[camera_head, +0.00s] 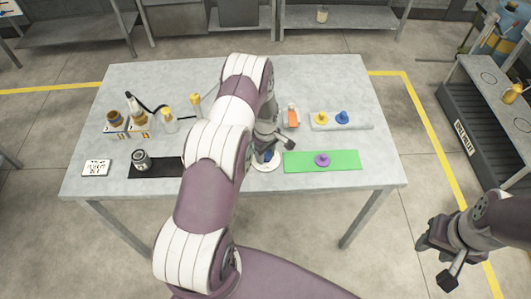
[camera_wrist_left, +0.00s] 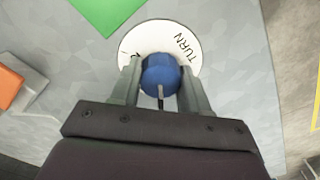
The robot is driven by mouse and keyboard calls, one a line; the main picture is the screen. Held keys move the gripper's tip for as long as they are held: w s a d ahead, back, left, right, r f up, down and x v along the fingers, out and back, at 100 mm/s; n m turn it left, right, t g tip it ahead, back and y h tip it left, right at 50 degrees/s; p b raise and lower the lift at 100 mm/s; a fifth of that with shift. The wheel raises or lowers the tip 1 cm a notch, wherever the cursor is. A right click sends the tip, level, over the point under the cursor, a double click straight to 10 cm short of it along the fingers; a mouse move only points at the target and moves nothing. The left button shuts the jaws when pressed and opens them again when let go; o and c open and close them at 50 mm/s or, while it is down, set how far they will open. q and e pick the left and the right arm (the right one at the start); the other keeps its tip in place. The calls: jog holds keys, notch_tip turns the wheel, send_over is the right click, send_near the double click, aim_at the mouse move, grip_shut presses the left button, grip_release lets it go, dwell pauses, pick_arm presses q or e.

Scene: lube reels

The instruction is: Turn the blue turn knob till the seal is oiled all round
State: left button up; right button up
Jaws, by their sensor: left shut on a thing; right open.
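The blue turn knob (camera_wrist_left: 160,75) stands on a round white disc (camera_wrist_left: 187,32) with the word TURN on it. My left gripper (camera_wrist_left: 158,85) has its fingers on both sides of the knob, shut on it. In the head view the left gripper (camera_head: 267,150) is over the white disc (camera_head: 267,166), and my arm hides much of the knob (camera_head: 268,156). My right gripper (camera_head: 441,262) is open and empty, off the table at the lower right. I cannot make out for certain which thing is the seal, nor any oil on it.
A green mat (camera_head: 345,160) with a purple knobbed piece (camera_head: 322,159) lies right of the disc. Behind it, a grey tray (camera_head: 360,124) holds yellow and blue pieces. An orange-and-white item (camera_head: 291,117) stands near my gripper. Bottles (camera_head: 169,121) and a black mat (camera_head: 158,170) are at left.

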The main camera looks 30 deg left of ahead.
pick_arm(q)
jog(key=shift+f+m+b, duration=0.1)
jog(key=shift+m+b, duration=0.7)
jog(key=shift+m, duration=0.2)
jog(key=m+b, duration=0.1)
jog(key=m, duration=0.1)
jog(key=shift+w+m+b, duration=0.1)
jog(key=shift+m+b, duration=0.2)
jog(key=shift+m, duration=0.1)
jog(key=m+b, duration=0.2)
jog(key=m, duration=0.4)
jog(key=shift+b, duration=0.3)
jog(key=m+b, duration=0.1)
jog(key=m, duration=0.5)
jog(key=shift+m+b, duration=0.3)
jog(key=shift+b, duration=0.05)
jog(key=m, duration=0.4)
jog(key=m+b, duration=0.1)
jog(key=shift+r+m, duration=0.25)
jog(key=shift+m, duration=0.15)
jog(key=shift+w, duration=0.1)
